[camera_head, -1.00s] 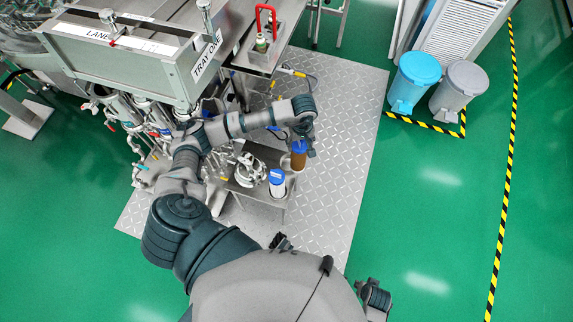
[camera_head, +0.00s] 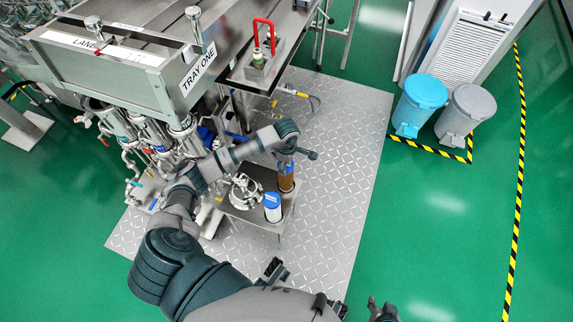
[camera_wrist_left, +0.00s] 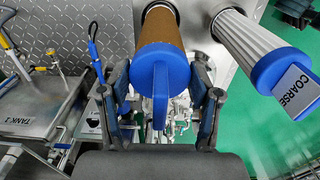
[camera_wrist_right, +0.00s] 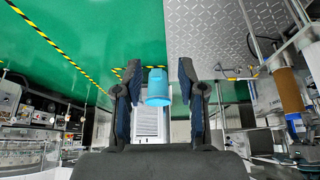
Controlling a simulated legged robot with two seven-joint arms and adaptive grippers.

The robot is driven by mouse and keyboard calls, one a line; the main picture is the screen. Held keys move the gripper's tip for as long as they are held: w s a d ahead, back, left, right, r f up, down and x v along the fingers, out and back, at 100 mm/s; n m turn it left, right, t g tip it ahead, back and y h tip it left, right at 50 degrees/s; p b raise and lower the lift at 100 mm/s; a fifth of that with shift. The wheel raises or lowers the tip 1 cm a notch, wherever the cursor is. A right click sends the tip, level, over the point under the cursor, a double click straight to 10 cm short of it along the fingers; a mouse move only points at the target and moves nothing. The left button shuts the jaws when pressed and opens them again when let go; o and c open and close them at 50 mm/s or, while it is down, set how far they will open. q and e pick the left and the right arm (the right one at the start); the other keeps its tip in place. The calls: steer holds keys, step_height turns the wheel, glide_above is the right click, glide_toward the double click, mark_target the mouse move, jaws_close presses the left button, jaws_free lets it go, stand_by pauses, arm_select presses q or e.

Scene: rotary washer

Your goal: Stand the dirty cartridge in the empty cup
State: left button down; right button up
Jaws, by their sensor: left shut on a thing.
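The dirty cartridge is a brown cylinder (camera_head: 287,182) with a blue cap. In the left wrist view its blue cap (camera_wrist_left: 161,62) sits between the fingers of my left gripper (camera_wrist_left: 160,85), shut on the cap's handle. The brown body (camera_wrist_left: 158,25) points away from the gripper. In the head view it is upright at the right edge of a small steel stand (camera_head: 240,214). Its lower end and the empty cup are hidden, so I cannot tell whether it is inside. My right gripper (camera_head: 382,310) is open and empty, away from the stand; its spread fingers show in the right wrist view (camera_wrist_right: 157,80).
A white pleated cartridge (camera_head: 272,210) with a blue cap marked COARSE (camera_wrist_left: 285,85) stands beside the brown one. Metal fittings (camera_head: 245,190) lie on the stand. The TRAY ONE machine (camera_head: 120,75) is at left. Bins (camera_head: 422,100) stand at right; the tread-plate floor (camera_head: 340,150) between is clear.

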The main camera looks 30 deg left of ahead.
arm_select(q)
steer(key=shift+d+f, duration=0.1)
steer(key=shift+f, duration=0.4)
steer(key=shift+d+r, duration=0.1)
arm_select(e)
steer(key=shift+w+d, duration=0.1)
steer(key=shift+w, duration=0.25)
arm_select(q)
steer(key=shift+c, duration=2.3)
jaws_free()
steer(key=shift+a, duration=0.25)
steer(key=shift+o, duration=1.2)
steer(key=shift+a+f, duration=0.1)
steer(key=shift+f, duration=0.1)
arm_select(e)
steer(key=shift+w+a, duration=0.2)
steer(key=shift+a, duration=0.2)
arm_select(q)
steer(key=shift+d+r, duration=0.15)
steer(key=shift+d, duration=0.05)
arm_select(e)
steer(key=shift+d, duration=0.1)
